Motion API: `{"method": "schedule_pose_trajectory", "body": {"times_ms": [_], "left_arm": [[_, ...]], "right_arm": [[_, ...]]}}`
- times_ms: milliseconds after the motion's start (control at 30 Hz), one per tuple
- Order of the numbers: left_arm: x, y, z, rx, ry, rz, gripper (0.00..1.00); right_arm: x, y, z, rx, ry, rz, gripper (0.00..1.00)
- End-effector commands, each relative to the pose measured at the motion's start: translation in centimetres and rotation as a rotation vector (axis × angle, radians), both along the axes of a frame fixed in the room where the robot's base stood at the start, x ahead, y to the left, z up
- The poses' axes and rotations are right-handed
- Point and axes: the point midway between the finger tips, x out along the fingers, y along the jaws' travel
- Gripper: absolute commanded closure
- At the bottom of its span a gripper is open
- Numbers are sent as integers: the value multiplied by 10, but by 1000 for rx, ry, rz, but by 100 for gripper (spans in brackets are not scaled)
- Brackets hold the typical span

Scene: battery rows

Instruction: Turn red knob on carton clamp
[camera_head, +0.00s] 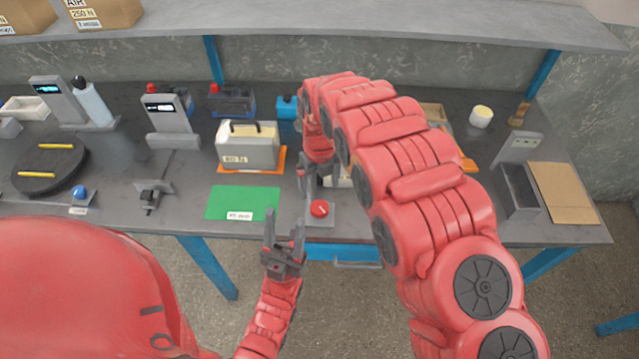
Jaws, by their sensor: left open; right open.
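The red knob (319,208) sits on a small grey base at the front of the bench, just right of the green mat. The part behind the knob, with a pale piece, is mostly hidden by my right arm, so I cannot make out the clamp's shape. My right gripper (318,178) is open, just above and behind the knob in the picture; I see no contact with it. My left gripper (284,232) is open and empty, in front of the bench edge, lower left of the knob, its fingers pointing up in the picture.
A green mat (228,204) lies left of the knob, with a grey box-shaped battery (247,150) on an orange plate behind it. A round black turntable (35,175) is at far left. A dark open bin (518,196) and cardboard (566,192) are at right. A shelf overhangs the back.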

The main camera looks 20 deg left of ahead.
Motion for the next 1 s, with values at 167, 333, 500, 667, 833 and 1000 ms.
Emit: {"method": "schedule_pose_trajectory", "body": {"times_ms": [167,333,500,667,833,1000], "left_arm": [[0,0,48,0,0,0,50],[0,0,74,0,0,0,50],[0,0,82,0,0,0,50],[0,0,80,0,0,0,50],[0,0,80,0,0,0,50],[0,0,80,0,0,0,50]], "right_arm": [[1,-1,48,-1,-1,-1,6],[0,0,75,0,0,0,6],[0,0,84,0,0,-1,6],[0,0,82,0,0,0,6],[0,0,82,0,0,0,6],[0,0,82,0,0,0,6]]}}
